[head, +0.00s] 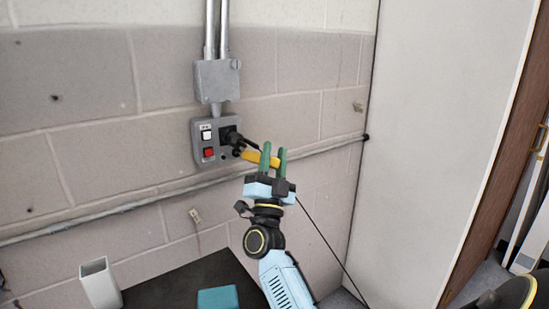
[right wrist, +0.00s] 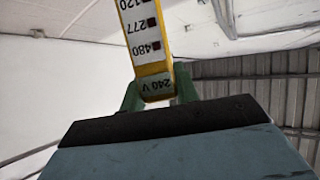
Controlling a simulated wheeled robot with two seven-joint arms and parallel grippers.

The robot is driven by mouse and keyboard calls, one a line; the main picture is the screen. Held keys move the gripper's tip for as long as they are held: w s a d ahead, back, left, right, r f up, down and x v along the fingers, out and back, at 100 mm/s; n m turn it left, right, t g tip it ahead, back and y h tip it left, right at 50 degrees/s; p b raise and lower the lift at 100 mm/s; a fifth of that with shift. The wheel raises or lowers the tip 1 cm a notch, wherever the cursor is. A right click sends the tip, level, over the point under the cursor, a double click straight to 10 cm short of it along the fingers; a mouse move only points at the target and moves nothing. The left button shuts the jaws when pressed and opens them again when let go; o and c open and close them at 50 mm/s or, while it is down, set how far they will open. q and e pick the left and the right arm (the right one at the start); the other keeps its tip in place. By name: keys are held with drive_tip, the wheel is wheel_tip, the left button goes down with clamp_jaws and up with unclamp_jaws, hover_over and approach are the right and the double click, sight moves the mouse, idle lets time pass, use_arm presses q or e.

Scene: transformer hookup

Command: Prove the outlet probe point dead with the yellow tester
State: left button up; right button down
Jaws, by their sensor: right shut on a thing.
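The grey outlet box (head: 209,140) is on the block wall, with a white button and a red button on its left side. A black plug or socket part (head: 230,136) sits at its right side. My right gripper (head: 272,160) is shut on the yellow tester (head: 252,156), which points left towards the box's lower right. Whether the tester's tip touches the probe point I cannot tell. In the right wrist view the tester (right wrist: 148,50) stands between the green fingers, with labels 120, 277, 480 and 240 V. My left gripper is not in view.
A grey conduit box (head: 217,80) with pipes is above the outlet. A horizontal pipe (head: 110,212) runs along the wall. A white panel (head: 440,120) stands at right.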

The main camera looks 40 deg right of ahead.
idle(0.8)
drive_tip(key=shift+s+a+p, duration=0.1)
drive_tip(key=shift+s+p, duration=0.05)
drive_tip(key=shift+p, duration=0.15)
drive_tip(key=shift+s+r+p, duration=0.1)
drive_tip(key=shift+s+p, duration=0.35)
drive_tip(key=shift+s, duration=0.2)
drive_tip(key=shift+s+a+p, duration=0.2)
drive_tip(key=shift+s+p, duration=0.45)
drive_tip(key=shift+s, duration=0.7)
drive_tip(key=shift+s+a+p, duration=0.15)
drive_tip(key=shift+s+p, duration=0.45)
drive_tip(key=shift+s, duration=0.75)
